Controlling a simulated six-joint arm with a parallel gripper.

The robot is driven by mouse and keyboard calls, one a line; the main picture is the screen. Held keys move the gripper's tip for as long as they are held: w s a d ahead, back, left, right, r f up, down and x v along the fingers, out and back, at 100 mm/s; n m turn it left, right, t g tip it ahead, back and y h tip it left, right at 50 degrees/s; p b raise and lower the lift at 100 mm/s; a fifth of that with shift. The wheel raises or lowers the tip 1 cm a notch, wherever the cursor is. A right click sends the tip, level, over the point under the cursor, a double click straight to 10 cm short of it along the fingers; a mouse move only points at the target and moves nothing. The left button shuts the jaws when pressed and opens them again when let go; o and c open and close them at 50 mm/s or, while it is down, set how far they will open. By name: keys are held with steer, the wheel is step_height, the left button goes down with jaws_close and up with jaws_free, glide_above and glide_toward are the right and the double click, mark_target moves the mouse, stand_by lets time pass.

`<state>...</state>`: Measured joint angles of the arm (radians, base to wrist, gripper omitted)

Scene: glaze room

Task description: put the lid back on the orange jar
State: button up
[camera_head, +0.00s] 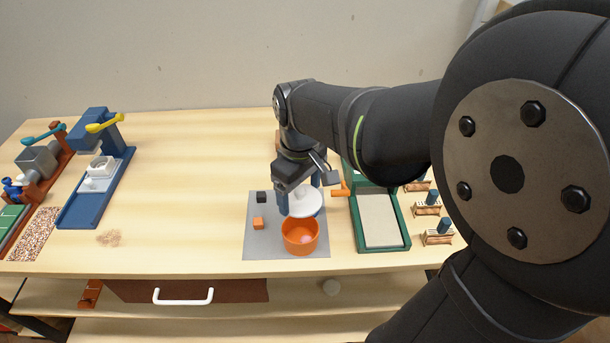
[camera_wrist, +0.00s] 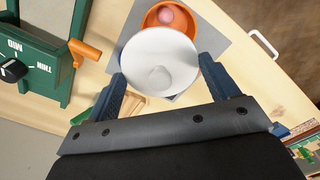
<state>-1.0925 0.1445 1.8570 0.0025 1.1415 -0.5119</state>
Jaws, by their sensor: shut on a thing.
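The white round lid (camera_head: 303,204) with a small pale knob is between the two blue fingers of my gripper (camera_head: 299,193), which is shut on it. In the wrist view, the lid (camera_wrist: 158,50) spans the space between the fingertips (camera_wrist: 162,68). The orange jar (camera_head: 300,238) stands open on the grey mat, just in front of the lid in the head view. A pinkish round thing (camera_wrist: 168,15) lies inside the jar (camera_wrist: 153,18). The lid hides part of the jar in the wrist view.
The grey mat (camera_head: 262,246) also bears a black cube (camera_head: 262,197) and an orange cube (camera_head: 258,223). A green-framed device (camera_head: 407,240) with an orange handle (camera_head: 341,190) stands close on the right.

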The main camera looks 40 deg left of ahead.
mark_target(300, 209)
steer(key=shift+s+d, duration=0.7)
steer(key=shift+s, duration=0.2)
steer(key=shift+f, duration=3.1)
steer(key=shift+f, duration=0.15)
steer(key=o, duration=0.9)
steer(key=shift+r, duration=3.5)
